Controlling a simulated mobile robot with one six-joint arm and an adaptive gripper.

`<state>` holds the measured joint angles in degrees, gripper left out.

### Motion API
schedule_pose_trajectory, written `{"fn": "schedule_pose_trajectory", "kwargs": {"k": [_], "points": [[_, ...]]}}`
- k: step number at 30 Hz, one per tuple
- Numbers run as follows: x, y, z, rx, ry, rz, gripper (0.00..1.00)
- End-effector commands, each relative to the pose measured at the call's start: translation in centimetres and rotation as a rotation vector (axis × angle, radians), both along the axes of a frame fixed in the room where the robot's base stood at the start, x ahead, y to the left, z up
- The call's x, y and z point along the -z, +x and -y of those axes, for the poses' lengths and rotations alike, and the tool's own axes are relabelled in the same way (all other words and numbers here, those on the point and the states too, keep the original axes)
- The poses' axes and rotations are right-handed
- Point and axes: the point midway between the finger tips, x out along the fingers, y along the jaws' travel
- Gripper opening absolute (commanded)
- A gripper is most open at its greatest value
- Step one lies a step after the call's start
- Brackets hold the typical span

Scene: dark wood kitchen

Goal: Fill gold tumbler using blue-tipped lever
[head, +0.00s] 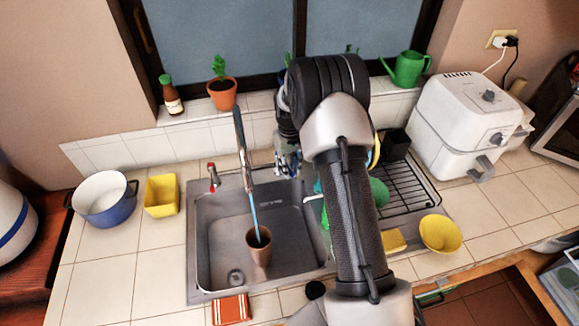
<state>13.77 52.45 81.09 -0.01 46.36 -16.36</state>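A gold-brown tumbler (257,254) stands upright in the sink basin (221,229). A blue stream of water (254,217) runs from the tall metal faucet (241,144) down into the tumbler's mouth. How full the tumbler is, I cannot tell. A red-tipped lever (213,175) stands left of the faucet. I cannot make out the blue-tipped lever; my arm and gripper cover the area right of the faucet. My gripper (288,163) is low, just right of the faucet and behind the sink. Its fingers are small and partly hidden, so their opening is unclear.
A blue pot (103,205) and a yellow container (161,195) stand left of the sink. A dish rack (411,187), yellow bowl (440,234) and yellow sponge (392,241) are on the right. An orange striped cloth (231,309) lies at the front edge.

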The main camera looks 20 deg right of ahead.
Motion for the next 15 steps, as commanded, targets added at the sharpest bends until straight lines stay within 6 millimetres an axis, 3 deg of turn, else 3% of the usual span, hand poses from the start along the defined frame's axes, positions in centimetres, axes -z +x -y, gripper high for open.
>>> {"fn": "schedule_pose_trajectory", "kwargs": {"k": [4,15], "points": [[0.03,-0.03,-0.01,0.0,0.0,-0.001,0.32],[-0.5,0.0,-0.01,0.001,0.0,0.0,0.32]]}}
